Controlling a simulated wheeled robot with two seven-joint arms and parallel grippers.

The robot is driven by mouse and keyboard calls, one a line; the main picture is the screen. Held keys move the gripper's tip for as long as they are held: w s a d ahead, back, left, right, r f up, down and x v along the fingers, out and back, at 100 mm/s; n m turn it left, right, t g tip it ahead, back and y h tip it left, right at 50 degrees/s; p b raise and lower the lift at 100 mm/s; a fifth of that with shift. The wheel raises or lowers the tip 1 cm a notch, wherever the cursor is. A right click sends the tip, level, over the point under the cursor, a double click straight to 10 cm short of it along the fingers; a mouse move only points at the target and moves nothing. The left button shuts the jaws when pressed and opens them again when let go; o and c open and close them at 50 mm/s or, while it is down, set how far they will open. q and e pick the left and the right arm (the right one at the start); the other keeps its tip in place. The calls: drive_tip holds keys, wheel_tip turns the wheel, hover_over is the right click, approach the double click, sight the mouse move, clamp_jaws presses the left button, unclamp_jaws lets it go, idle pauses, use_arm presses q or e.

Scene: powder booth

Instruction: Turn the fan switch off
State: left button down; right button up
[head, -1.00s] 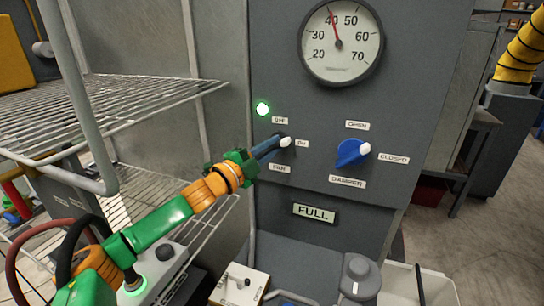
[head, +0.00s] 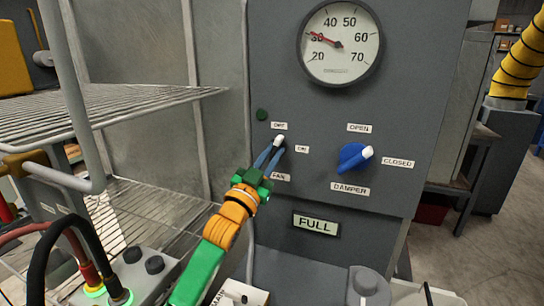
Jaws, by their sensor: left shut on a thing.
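The fan switch (head: 279,140) is on the grey panel, among the small OFF, ON and FAN labels. Its white tip points up towards the OFF label (head: 279,125). My left gripper (head: 271,155) reaches up from below and its blue fingers are shut on the switch, hiding most of its body. The round indicator lamp (head: 261,115) beside the OFF label is dark green and unlit. My right gripper is not in view.
A blue damper knob (head: 353,158) sits to the right, its white tip towards CLOSED. The round gauge (head: 341,43) above reads about 30. A FULL sign (head: 316,225) is below. A wire shelf (head: 110,110) stands at the left, near my left arm.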

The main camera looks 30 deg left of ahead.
use_arm(q)
drive_tip(key=shift+d+f+n+y+p, duration=0.15)
drive_tip(key=shift+n+y, duration=0.4)
drive_tip(key=shift+n, duration=0.65)
drive_tip(key=shift+a+n+y+p, duration=0.15)
drive_tip(key=shift+n+y, duration=0.4)
drive_tip(key=shift+n, duration=0.65)
drive_tip(key=shift+d+n, duration=0.1)
drive_tip(key=shift+n, duration=0.2)
drive_tip(key=c, duration=0.9)
unclamp_jaws()
drive_tip(key=shift+o, duration=0.2)
drive_tip(key=b+v, duration=0.2)
drive_tip(key=v, duration=0.5)
drive_tip(key=shift+s+d, duration=0.1)
